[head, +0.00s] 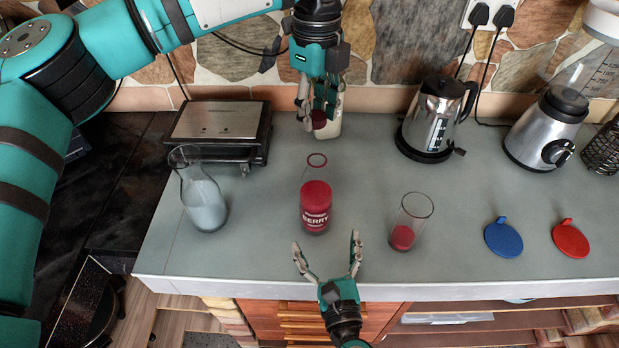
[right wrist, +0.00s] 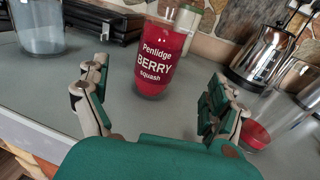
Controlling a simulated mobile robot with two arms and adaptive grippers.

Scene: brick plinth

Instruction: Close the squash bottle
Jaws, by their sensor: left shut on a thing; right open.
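The squash bottle (head: 315,205) stands upright on the counter, red with white "BERRY" lettering, its clear neck open at the top. It also shows in the right wrist view (right wrist: 156,65), straight ahead between the fingers. My left gripper (head: 319,112) is shut on a small dark red cap (head: 319,118), held above and behind the bottle, apart from its neck. My right gripper (head: 327,242) is open and empty at the counter's front edge, its fingers pointing toward the bottle without touching it.
A carafe of whitish liquid (head: 205,205) stands left of the bottle, a glass with red drink (head: 403,237) right. Blue (head: 503,238) and red (head: 571,239) lids lie farther right. A kettle (head: 436,120), blender (head: 540,130) and metal appliance (head: 218,122) stand behind. A cream container (head: 330,130) is partly hidden.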

